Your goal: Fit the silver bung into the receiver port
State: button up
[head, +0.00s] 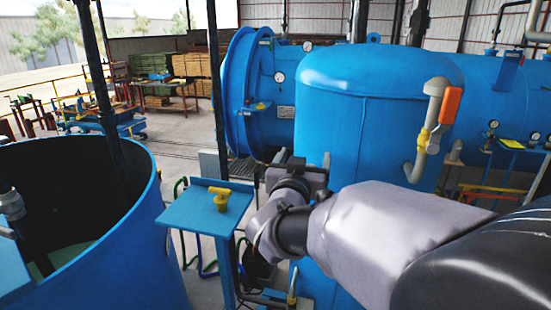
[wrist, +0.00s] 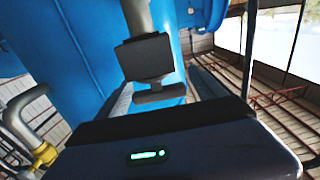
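My gripper (head: 290,168) is in front of the left side of the blue upright receiver tank (head: 362,120) in the head view. In the wrist view its dark fingers (wrist: 152,76) show at the centre, with little visible gap. A grey cylinder (wrist: 137,16) shows just beyond the fingers. I cannot tell whether it is the silver bung in my grip or a pipe behind. A narrow pale piece (head: 326,162) stands beside the gripper in the head view, too small to identify. I cannot make out the receiver port in either view.
An open blue tank (head: 150,225) is further left. A large horizontal blue vessel (head: 262,85) lies behind.

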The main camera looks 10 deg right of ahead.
jog(key=b+v, duration=0.2)
jog(key=v, duration=1.5)
jog(key=shift+s, duration=0.2)
jog(key=shift+a+f+b, duration=0.1)
jog(key=shift+f+b, duration=0.05)
jog(key=shift+b, duration=0.2)
jog(key=a+f+n+g+y+b, duration=0.3)
jog(key=f+y+b, duration=0.7)
jog(key=f+b, duration=1.1)
jog(key=s+d+f+m+g+b, duration=0.1)
jog(key=s+f+g+b, duration=0.1)
jog(key=s+f, duration=0.3)
jog(key=s+d+f+m+g+b, duration=0.1)
jog(key=s+f, duration=0.5)
jog(key=f, duration=0.6)
jog(key=s+d+f+m+g+h+b, duration=0.1)
jog(key=s+f+g+b, duration=0.3)
jog(key=f, duration=0.5)
jog(key=shift+s+d+g+b, duration=0.4)
jog(key=shift+s+d+b, duration=0.45)
jog(key=shift+s+b, duration=0.15)
